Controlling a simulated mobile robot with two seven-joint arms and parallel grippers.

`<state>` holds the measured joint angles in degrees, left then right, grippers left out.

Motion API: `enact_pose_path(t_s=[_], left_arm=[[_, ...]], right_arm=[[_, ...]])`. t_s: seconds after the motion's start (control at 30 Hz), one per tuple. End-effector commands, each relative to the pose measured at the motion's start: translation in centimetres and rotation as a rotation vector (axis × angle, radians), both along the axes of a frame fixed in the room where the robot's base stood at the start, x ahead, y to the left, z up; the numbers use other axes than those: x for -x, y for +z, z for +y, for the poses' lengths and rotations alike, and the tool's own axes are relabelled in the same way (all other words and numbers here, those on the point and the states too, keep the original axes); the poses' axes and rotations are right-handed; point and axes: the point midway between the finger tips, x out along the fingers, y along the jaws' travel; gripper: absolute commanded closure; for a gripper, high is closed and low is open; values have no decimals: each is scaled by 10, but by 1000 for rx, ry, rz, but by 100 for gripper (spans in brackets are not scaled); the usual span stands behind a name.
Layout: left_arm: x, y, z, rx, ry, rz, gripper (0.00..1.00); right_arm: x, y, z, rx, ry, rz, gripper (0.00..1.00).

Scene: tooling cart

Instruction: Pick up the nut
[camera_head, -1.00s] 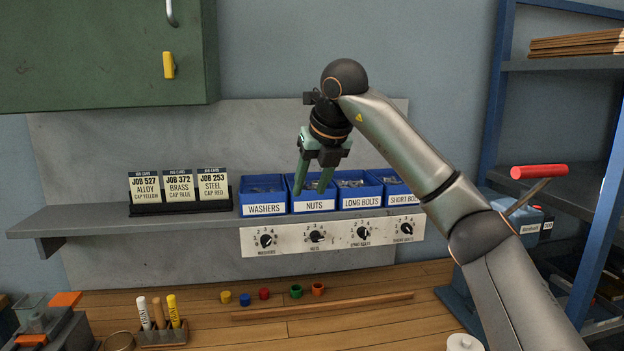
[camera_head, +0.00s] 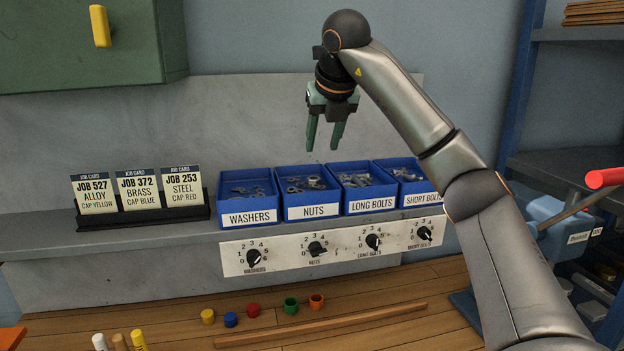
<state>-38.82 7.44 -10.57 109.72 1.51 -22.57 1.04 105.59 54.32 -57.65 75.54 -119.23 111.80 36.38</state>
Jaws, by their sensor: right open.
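The nuts lie as a loose grey heap (camera_head: 304,184) in the blue bin labelled NUTS (camera_head: 314,211), on the grey shelf. Single nuts are too small to tell apart clearly. My right gripper (camera_head: 322,148) is open and empty, pointing down. In the picture its green fingertips are above the back edge of the NUTS bin, slightly right of its middle, apart from the nuts. My left gripper is not in view.
The washers bin (camera_head: 249,218) stands left of the nuts; the long bolts bin (camera_head: 370,203) and short bolts bin (camera_head: 416,196) stand right. Job cards (camera_head: 139,189) stand farther left. A dial panel (camera_head: 330,247) hangs below. Coloured caps (camera_head: 253,309) lie on the wooden bench.

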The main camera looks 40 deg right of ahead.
Motion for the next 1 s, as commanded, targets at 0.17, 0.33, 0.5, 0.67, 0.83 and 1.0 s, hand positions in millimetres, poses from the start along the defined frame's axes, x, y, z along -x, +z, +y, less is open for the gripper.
enact_pose_path(t_s=[0.17,0.33,0.5,0.67,0.83,1.0], left_arm=[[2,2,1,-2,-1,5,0],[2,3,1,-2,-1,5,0],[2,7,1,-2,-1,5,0],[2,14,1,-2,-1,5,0],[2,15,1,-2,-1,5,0],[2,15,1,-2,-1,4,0]], right_arm=[[-16,-30,-9,1,-1,5,54],[-24,-43,-13,0,1,1,54],[-32,-56,-17,0,1,5,54],[-44,-76,-23,0,0,5,54],[-51,-88,-26,1,0,2,54],[-51,-89,-26,0,1,1,54]])
